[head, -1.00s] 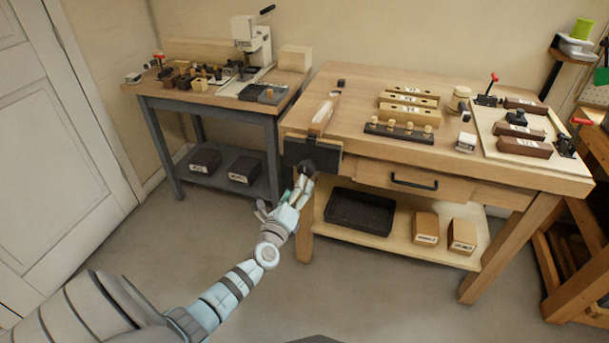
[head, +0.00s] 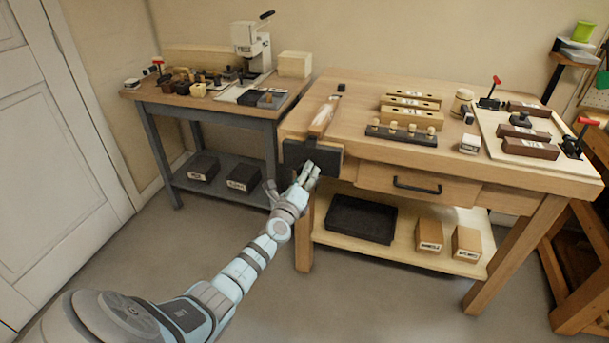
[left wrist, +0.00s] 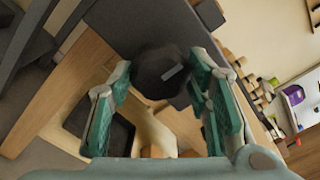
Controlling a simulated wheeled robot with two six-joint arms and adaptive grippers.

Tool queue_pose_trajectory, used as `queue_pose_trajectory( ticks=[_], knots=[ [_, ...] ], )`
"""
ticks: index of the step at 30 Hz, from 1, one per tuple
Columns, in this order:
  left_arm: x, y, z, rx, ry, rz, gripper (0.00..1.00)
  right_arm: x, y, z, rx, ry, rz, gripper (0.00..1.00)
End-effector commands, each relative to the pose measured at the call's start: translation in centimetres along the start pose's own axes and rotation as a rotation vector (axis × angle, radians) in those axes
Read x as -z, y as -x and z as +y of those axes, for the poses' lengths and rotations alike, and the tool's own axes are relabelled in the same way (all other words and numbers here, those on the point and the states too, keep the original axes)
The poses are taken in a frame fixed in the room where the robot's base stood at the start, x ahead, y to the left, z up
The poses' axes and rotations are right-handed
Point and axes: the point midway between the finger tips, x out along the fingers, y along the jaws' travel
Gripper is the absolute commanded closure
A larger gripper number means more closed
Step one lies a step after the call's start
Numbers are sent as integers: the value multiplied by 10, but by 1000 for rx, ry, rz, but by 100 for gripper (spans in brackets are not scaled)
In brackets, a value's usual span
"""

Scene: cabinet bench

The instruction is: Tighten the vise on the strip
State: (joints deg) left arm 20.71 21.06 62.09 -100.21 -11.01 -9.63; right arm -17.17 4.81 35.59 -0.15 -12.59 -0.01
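The vise (head: 328,161) is a dark block on the front left edge of the wooden bench. A pale wooden strip (head: 324,116) lies on the bench top just behind its jaw; how firmly it is clamped I cannot tell. My left gripper (head: 312,172) is at the front of the vise. In the left wrist view, a dark round vise knob (left wrist: 160,74) sits ahead, between the tips of my two spread green-padded fingers. The gripper is open, with a visible gap to the knob at left; contact at right is unclear. My right gripper is out of view.
The bench top (head: 362,100) holds wooden blocks and a dark rail with several pegs (head: 401,134). A drawer with a black handle (head: 415,186) is right of the vise. A black tray (head: 361,218) lies on the shelf below. Open floor lies in front.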

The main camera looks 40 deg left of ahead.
Motion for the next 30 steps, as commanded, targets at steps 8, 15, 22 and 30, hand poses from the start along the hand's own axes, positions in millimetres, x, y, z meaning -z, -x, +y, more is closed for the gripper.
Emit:
queue_pose_trajectory(
  ticks=[8,15,22,30],
  knots=[
    [0,-1,0,0,-315,1,80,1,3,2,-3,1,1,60],
    [1,-1,0,0,-359,1,80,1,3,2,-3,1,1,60],
    [0,-2,0,0,-705,2,80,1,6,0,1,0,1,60],
    [0,-3,-1,0,-868,1,80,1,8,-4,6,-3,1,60]
  ],
)
